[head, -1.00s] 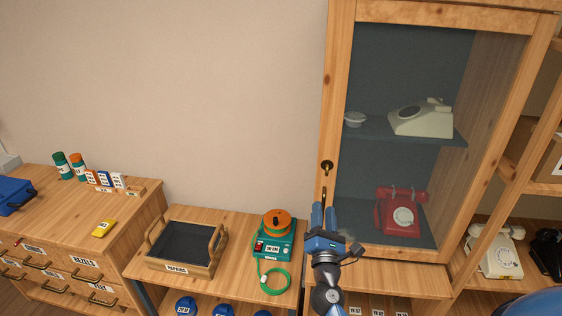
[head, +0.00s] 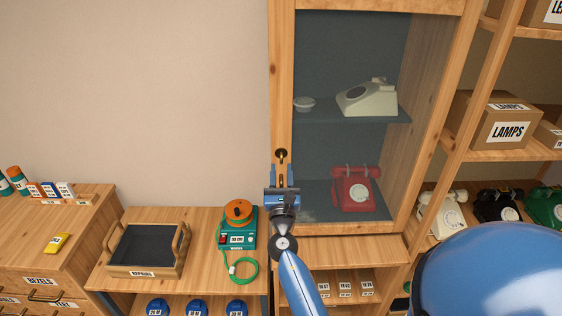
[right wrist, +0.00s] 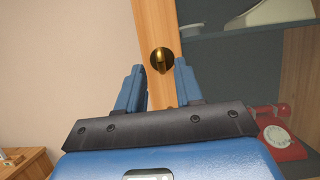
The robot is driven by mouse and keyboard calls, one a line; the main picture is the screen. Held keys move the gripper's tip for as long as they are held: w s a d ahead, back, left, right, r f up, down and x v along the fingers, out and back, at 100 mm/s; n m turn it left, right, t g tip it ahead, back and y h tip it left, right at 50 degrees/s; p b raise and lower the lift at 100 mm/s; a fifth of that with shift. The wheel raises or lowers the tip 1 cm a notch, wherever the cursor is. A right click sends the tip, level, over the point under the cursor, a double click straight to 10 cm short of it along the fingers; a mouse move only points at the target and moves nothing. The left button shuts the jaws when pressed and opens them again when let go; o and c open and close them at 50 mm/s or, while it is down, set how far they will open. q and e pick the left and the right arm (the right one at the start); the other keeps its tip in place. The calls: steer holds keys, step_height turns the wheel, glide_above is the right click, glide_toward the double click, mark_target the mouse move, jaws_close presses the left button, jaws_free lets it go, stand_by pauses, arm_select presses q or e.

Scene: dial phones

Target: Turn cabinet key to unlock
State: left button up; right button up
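A glass-doored cabinet (head: 283,60) with a wooden frame stands at centre. A brass key (right wrist: 159,62) sits in a dark round lock on its left door stile. The key and lock also show in the head view (head: 281,154). My right gripper (head: 281,170) is just below and in front of the lock. In the right wrist view its two blue fingers (right wrist: 160,75) stand apart, with the key showing between and beyond them. The fingers do not appear to touch the key. My left gripper is out of view.
Behind the glass are a cream phone (head: 368,98) and a red phone (head: 356,189). A wooden tray (head: 146,272) and a green device with an orange top (head: 238,226) are on the bench to the left. Shelves with a LAMPS box (head: 505,126) and phones stand at right.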

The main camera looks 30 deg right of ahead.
mark_target(281, 157)
steer(key=shift+x, duration=1.2)
steer(key=shift+w+d+r, duration=0.15)
steer(key=shift+w+d, duration=0.05)
steer(key=shift+c, duration=0.5)
jaws_close()
